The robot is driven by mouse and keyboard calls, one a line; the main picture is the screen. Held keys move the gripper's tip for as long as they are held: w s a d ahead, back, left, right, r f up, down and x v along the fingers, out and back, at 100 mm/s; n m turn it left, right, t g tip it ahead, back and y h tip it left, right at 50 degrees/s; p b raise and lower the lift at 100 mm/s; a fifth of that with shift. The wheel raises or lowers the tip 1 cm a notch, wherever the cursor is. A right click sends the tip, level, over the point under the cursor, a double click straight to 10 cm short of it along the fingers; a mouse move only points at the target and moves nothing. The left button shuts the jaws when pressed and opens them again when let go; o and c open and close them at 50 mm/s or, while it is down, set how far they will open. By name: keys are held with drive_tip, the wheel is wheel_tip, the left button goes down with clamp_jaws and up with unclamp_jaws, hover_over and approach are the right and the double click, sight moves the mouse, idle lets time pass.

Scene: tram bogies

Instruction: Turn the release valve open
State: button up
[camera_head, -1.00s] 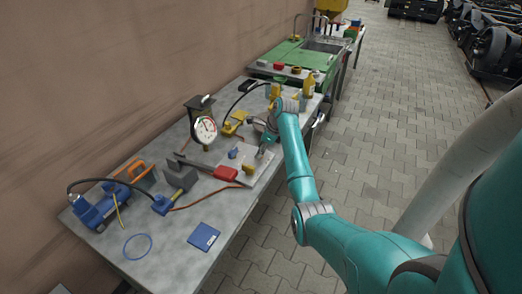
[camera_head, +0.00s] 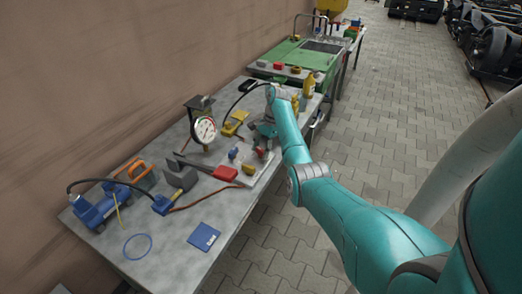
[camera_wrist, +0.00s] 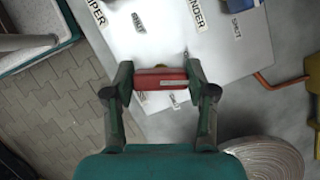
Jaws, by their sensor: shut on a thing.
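In the wrist view my gripper (camera_wrist: 162,80) is shut on a red handle (camera_wrist: 160,78), one finger at each end of it. I take this handle to be the release valve's. It lies over a white labelled board (camera_wrist: 225,45), whose label lettering is partly cut off. In the head view my gripper (camera_head: 262,146) is low over the right side of the workbench, by the pale board (camera_head: 262,173), with the red handle (camera_head: 261,153) just below it. The arm and gripper hide part of the valve. How far the handle is turned cannot be told.
An orange pipe (camera_wrist: 282,82) lies right of the board.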

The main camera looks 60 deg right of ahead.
drive_tip(key=shift+n+g, duration=0.9)
drive_tip(key=shift+n, duration=1.3)
drive_tip(key=o, duration=1.2)
drive_tip(key=shift+c, duration=0.2)
drive_tip(key=shift+r, duration=0.1)
drive_tip(key=v, duration=1.1)
drive_tip(key=shift+d+r, duration=0.25)
drive_tip(key=shift+r, duration=0.05)
